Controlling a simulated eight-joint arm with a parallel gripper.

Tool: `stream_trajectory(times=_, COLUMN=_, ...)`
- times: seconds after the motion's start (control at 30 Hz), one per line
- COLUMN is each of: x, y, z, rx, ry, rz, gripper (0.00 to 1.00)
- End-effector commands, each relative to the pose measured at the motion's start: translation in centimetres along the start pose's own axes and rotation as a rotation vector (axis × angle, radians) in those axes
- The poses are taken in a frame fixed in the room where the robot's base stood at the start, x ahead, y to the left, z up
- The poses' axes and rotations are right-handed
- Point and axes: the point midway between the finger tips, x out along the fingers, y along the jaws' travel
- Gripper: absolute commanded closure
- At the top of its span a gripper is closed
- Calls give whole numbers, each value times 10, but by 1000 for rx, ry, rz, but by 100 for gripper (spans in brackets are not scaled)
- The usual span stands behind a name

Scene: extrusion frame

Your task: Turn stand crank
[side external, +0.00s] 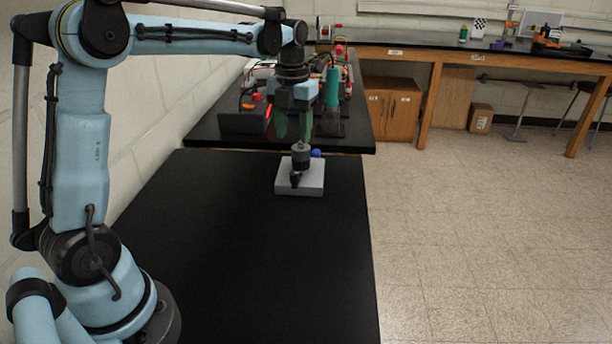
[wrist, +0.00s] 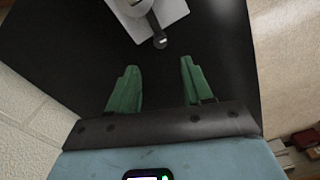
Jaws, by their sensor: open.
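The stand crank (side external: 301,157) is a dark upright knob with a short arm on a light grey square base (side external: 313,188), which sits on the black table. In the wrist view the crank's dark tip (wrist: 160,41) and part of the pale base (wrist: 172,11) show at the top edge; the rest is cut off. My gripper (side external: 293,138) hangs above and just behind the crank in the side view, with its green fingers pointing down. In the wrist view my gripper (wrist: 158,82) is open, with nothing between its fingers, and the crank lies beyond the fingertips.
A small blue part (side external: 317,153) shows at the base's back edge. The near black table (side external: 240,260) is clear in front. Behind it, a second table holds a dark box (side external: 243,121), a green cylinder (side external: 332,88) and wiring. A wall runs along the left.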

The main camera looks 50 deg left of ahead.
Motion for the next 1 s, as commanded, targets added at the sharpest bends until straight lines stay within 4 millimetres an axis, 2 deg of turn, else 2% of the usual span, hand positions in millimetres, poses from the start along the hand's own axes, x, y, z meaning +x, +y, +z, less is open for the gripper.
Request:
stream_trajectory(times=0.2, x=-13, y=0, z=0, rx=0, ry=0, rz=0, gripper=50)
stream_trajectory(times=0.47, x=-14, y=0, z=0, rx=0, ry=0, rz=0, gripper=50)
stream_trajectory(times=0.67, x=-12, y=-3, z=-1, rx=-64, ry=-2, rz=14, gripper=79)
stream_trajectory(times=0.8, x=-6, y=-12, z=-4, rx=-264, ry=-15, rz=53, gripper=100)
stream_trajectory(times=1.0, x=2, y=-28, z=-9, rx=-661, ry=-72, rz=117, gripper=100)
